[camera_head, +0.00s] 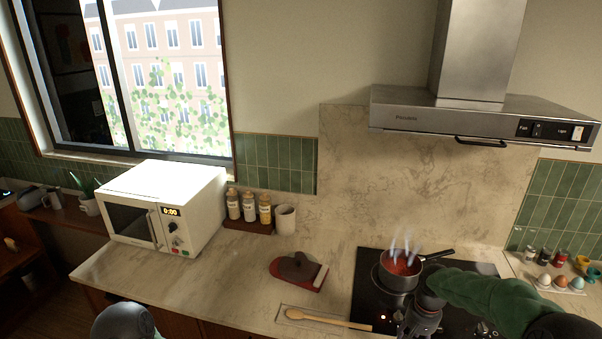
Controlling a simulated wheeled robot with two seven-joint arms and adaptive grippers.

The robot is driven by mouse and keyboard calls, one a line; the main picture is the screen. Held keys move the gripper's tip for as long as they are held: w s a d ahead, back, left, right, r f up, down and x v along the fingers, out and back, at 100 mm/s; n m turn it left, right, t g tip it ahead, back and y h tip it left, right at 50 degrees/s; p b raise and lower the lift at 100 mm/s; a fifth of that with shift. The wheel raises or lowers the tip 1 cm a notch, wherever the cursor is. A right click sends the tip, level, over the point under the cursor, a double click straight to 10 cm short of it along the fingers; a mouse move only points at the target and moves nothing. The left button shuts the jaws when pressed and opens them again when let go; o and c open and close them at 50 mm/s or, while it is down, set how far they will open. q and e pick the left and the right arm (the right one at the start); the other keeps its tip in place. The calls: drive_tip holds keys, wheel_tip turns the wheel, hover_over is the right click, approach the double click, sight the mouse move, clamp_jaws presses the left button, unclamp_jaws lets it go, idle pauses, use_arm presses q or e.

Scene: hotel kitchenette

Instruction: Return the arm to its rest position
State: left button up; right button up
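My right arm (490,296), in a green covering, reaches in from the right over the black cooktop (366,290). Its gripper (418,322) points down at the bottom edge of the view, just in front of the pot. The fingers are dark and small, so I cannot tell whether they are open or shut or whether they hold anything. A dark rounded part of my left arm (125,321) shows at the bottom left. My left gripper is out of view.
A steaming pot (398,280) of red food stands on the cooktop, its handle pointing right. A range hood (480,116) hangs above. A microwave (160,206) stands left; eggs (560,281) sit right.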

drive_tip(key=s+a+f+y+b, duration=0.1)
drive_tip(key=s+a+f, duration=0.1)
drive_tip(key=a+f, duration=0.35)
drive_tip(key=s+a+f+y+b, duration=0.1)
drive_tip(key=s+a+f, duration=0.15)
drive_tip(key=f, duration=0.55)
drive_tip(key=s+a+f+b, duration=0.2)
drive_tip(key=s+a+f, duration=0.4)
drive_tip(key=s+f, duration=0.3)
drive_tip(key=s+a+f+y+b, duration=0.1)
drive_tip(key=s+a+f+b, duration=0.2)
drive_tip(key=s+a+f, duration=0.4)
drive_tip(key=s+f, duration=0.2)
drive_tip(key=s, duration=0.2)
drive_tip(key=shift+y, duration=0.3)
